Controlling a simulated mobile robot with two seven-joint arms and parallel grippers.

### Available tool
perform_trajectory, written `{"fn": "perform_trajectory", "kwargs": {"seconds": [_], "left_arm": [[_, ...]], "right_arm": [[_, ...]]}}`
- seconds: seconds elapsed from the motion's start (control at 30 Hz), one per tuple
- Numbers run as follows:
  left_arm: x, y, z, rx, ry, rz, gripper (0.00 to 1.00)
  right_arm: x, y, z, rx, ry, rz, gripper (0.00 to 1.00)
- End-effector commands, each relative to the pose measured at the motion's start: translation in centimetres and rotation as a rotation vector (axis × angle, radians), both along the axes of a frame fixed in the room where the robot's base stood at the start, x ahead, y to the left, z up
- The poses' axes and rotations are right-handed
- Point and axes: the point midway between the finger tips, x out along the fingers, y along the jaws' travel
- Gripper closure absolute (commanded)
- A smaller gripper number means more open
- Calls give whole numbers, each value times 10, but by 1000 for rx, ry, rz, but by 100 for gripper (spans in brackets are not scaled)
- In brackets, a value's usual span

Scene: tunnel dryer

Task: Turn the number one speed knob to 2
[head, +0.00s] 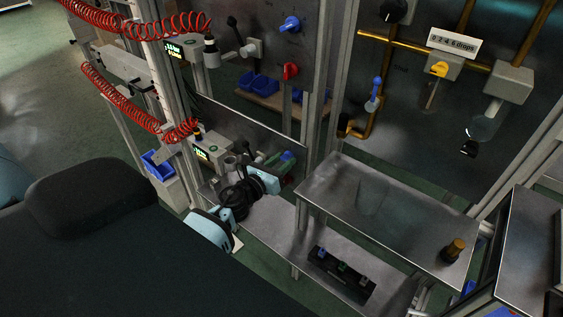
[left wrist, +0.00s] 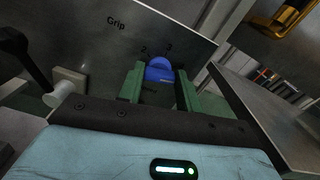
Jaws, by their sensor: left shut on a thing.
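A blue knob (left wrist: 159,70) sits on a grey panel (left wrist: 75,30) marked "Grip", with small numbers, seemingly 2 and 3, above it. My left gripper (left wrist: 158,86) has its green fingers on both sides of this knob and is shut on it. In the head view the same blue knob (head: 287,155) shows on the low panel, just beyond my left gripper (head: 279,163). Where the knob points cannot be told. Another blue knob (head: 290,24) and a red knob (head: 290,71) are on the upper panel. My right gripper is not in view.
A black-handled lever (left wrist: 18,45) stands left of the gripper in the wrist view. Red coiled hoses (head: 120,100) hang at the left. Blue bins (head: 262,83) sit behind.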

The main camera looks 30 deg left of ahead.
Motion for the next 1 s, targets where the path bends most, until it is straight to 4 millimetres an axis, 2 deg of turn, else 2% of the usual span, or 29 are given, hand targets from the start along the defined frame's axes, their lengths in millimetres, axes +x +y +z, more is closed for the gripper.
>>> {"fn": "perform_trajectory", "kwargs": {"seconds": [1.0], "left_arm": [[1,3,1,-963,74,0,88]], "right_arm": [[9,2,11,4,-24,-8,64]]}}
